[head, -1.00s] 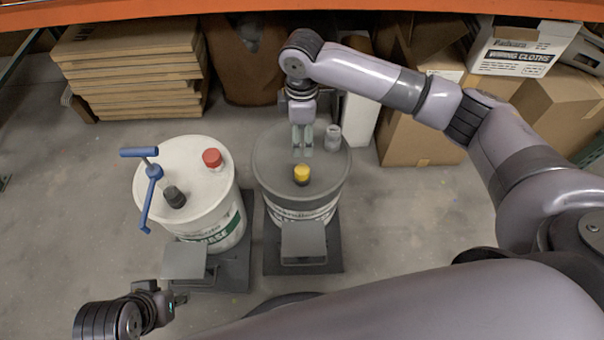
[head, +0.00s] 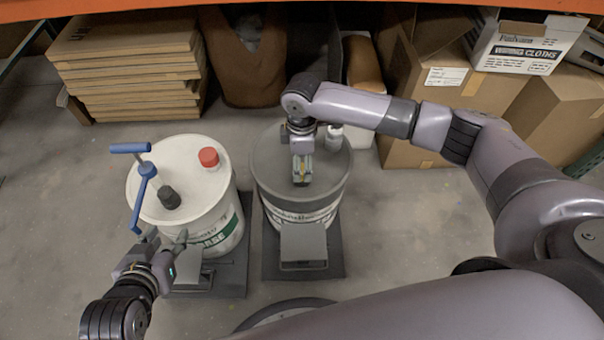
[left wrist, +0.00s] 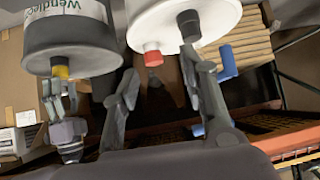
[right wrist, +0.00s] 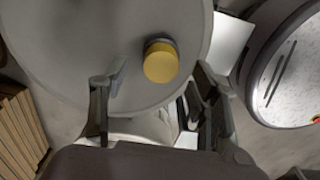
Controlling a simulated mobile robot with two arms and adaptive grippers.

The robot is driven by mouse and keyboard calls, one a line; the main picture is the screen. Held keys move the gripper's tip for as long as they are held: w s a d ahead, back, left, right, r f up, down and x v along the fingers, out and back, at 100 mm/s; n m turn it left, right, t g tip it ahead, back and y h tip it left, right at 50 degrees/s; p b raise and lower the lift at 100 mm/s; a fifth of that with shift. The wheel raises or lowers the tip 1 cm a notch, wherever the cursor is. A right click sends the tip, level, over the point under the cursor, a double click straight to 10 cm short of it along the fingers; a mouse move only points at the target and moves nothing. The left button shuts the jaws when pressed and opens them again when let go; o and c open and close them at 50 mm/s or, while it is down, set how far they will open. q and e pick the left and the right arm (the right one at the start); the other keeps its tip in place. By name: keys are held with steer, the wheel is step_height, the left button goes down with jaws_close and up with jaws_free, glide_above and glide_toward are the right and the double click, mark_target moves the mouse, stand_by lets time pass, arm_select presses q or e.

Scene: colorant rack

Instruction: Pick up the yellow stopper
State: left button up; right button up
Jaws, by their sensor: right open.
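The yellow stopper (right wrist: 160,62) stands on the grey lid (right wrist: 115,25) of the right-hand drum. In the head view my right gripper (head: 301,178) is over it and mostly hides it. In the right wrist view my right gripper (right wrist: 157,76) is open, its fingertips either side of and just short of the stopper. The stopper also shows in the left wrist view (left wrist: 61,72), at the tips of my right gripper (left wrist: 60,88). My left gripper (head: 167,238) is open and empty at the front of the white drum.
The white drum (head: 210,215) stands at left with a red cap (head: 208,157), a dark cap (head: 169,197) and a blue-handled tool (head: 145,172). Cardboard boxes (head: 420,135) stand behind.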

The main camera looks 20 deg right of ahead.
mark_target(302, 169)
step_height(302, 169, down, 3)
steer(key=shift+f+b, duration=0.1)
steer(key=shift+b, duration=0.4)
arm_select(q)
steer(key=w+d+r+t+h, duration=0.1)
steer(key=w+r+t, duration=0.2)
steer(key=w+r, duration=0.1)
steer(key=shift+d+r+t, duration=0.3)
steer(key=shift+d+r, duration=0.1)
arm_select(e)
steer(key=c, duration=1)
arm_select(q)
steer(key=shift+f, duration=0.1)
arm_select(e)
steer(key=shift+r, duration=0.25)
